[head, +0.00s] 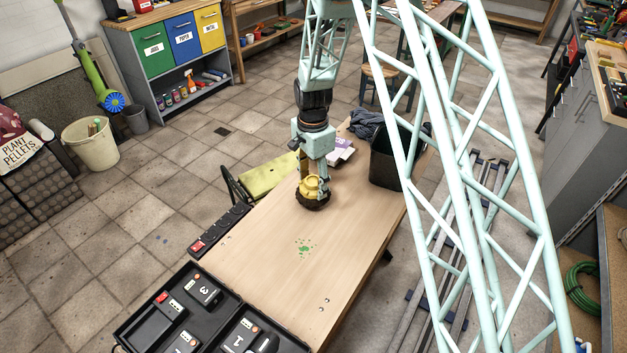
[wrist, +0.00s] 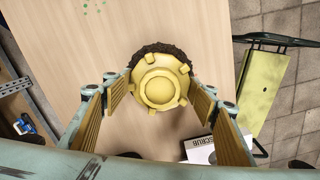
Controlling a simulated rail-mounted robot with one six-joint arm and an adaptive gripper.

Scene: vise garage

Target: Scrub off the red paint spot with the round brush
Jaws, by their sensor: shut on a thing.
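The round brush (head: 313,189) has a yellow, knobbed top and dark bristles. It stands upright on the wooden table (head: 270,262), bristles down, apparently touching the top. My gripper (head: 314,178) is shut on its yellow upper part from above. In the wrist view, the brush (wrist: 160,85) sits between my two fingers, with dark bristles showing along its far edge.
Behind the brush are a white-and-purple box (head: 341,150), a dark cloth (head: 366,123) and a black bin (head: 388,165). A green-yellow chair (head: 268,176) stands at the table's left. The middle tabletop is mostly clear.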

